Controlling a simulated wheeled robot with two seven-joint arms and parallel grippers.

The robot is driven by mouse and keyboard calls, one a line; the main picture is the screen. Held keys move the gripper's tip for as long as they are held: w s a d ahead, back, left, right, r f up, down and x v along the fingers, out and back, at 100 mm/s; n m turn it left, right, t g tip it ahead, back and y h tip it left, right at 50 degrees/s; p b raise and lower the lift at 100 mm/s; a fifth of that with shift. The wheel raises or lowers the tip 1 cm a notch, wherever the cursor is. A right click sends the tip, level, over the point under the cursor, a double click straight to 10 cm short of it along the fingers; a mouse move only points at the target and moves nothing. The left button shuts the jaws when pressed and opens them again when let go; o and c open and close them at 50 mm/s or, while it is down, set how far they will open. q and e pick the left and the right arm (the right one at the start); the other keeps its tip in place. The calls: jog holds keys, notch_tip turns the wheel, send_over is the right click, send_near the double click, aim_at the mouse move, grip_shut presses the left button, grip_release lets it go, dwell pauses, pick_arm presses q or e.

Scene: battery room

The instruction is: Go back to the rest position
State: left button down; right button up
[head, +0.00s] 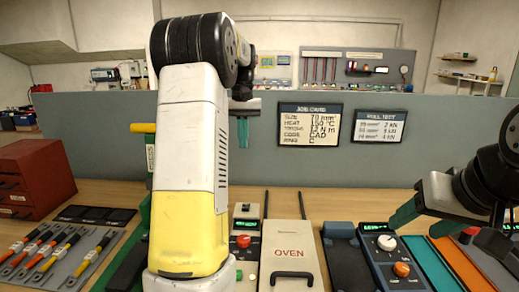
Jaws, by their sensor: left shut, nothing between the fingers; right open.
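My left arm rises as a large white and yellow link with a black joint left of the picture's middle. My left gripper (243,133) shows just right of that link, fingers down, shut and empty, in front of the grey partition and above the bench. My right gripper (412,230) comes in from the right edge with teal fingers apart. It is open and empty, and in the picture it overlaps the area above the dark blue control unit (378,265). Whether it touches anything there I cannot tell.
An oven (291,235) with a black handle and a red-button box (244,256) stand mid-bench. A red drawer cabinet (35,178) and a grey tray (62,258) of cable lugs are left. The job card (309,124) hangs on the partition (450,150). My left arm hides part of the bench.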

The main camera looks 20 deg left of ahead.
dwell(0.4)
pick_arm(q)
jog(key=s+d+m+t+h, duration=0.1)
jog(key=s+d+t, duration=0.1)
jog(key=s+d, duration=0.5)
jog(key=s+d+f+m+t, duration=0.1)
jog(key=s+d+t, duration=0.15)
jog(key=s, duration=0.85)
jog(key=s+d+m+t+h, duration=0.1)
jog(key=s+d+m+t, duration=0.1)
jog(key=s+d, duration=0.5)
jog(key=n+g+y, duration=0.2)
jog(key=n+g, duration=0.2)
jog(key=g, duration=0.4)
send_over(242, 208)
jog(key=w, duration=0.2)
notch_tip(242, 208, down, 8)
jog(key=f, duration=0.4)
jog(key=s+f, duration=0.1)
jog(key=f, duration=0.3)
jog(key=s+f, duration=0.1)
jog(key=f, duration=0.4)
jog(key=shift+f, duration=0.1)
jog(key=shift+w, duration=0.1)
